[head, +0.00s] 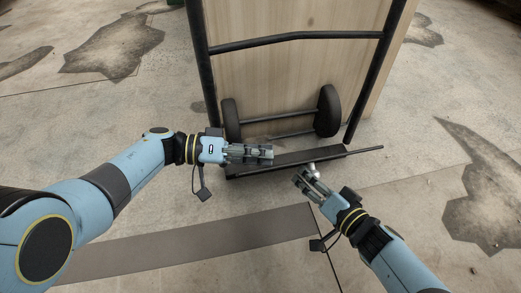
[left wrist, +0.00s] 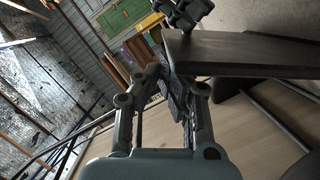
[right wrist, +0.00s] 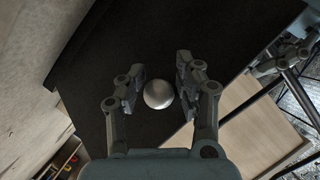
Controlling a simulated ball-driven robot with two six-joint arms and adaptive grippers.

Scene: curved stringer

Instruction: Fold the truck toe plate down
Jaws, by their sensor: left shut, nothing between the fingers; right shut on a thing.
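The hand truck (head: 296,37) has a black tube frame and stands upright in the middle of the head view. Its dark toe plate (head: 325,154) shows as a narrow band low across the frame; how far it is folded is hard to tell. A silver round knob (right wrist: 158,94) is on the plate. My right gripper (head: 308,177) is shut on this knob, with one finger on either side in the right wrist view. My left gripper (head: 268,152) is shut and empty, close to the plate's left half. The plate's edge (left wrist: 240,52) shows near its fingertips in the left wrist view.
Two black wheels (head: 328,110) sit above the plate. A tall pale wooden panel (head: 285,75) stands behind the frame. A flat brown strip (head: 190,243) lies on the stained concrete floor in front. The floor at both sides is clear.

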